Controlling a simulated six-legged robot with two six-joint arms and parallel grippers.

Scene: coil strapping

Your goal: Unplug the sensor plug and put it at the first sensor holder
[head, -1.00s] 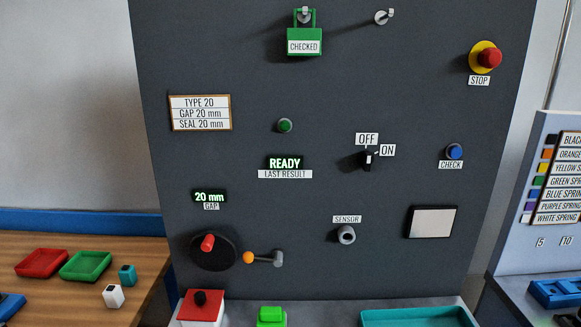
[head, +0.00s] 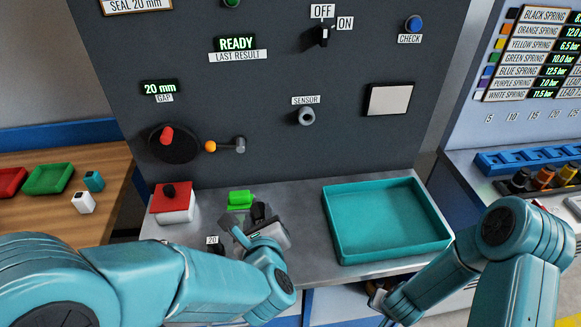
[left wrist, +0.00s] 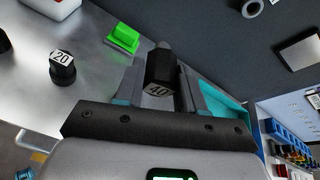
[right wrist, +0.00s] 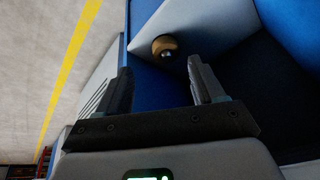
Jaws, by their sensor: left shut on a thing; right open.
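The grey round sensor socket (head: 306,116) sits on the dark panel under the SENSOR label, with a dark hole in its middle; it also shows at the top of the left wrist view (left wrist: 252,8). I cannot make out a separate sensor plug or a sensor holder. My left gripper (head: 252,222) is over the grey bench, below and left of the socket. In the left wrist view it is shut on a black piece marked 40 (left wrist: 160,76). My right gripper (right wrist: 160,78) is open and empty, low at the right in the head view.
A black piece marked 20 (left wrist: 62,68), a green block (head: 240,199) and a red-topped box (head: 173,203) stand near the left gripper. A teal tray (head: 385,252) lies to the right. A brown round knob (right wrist: 165,46) is beyond the right fingers.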

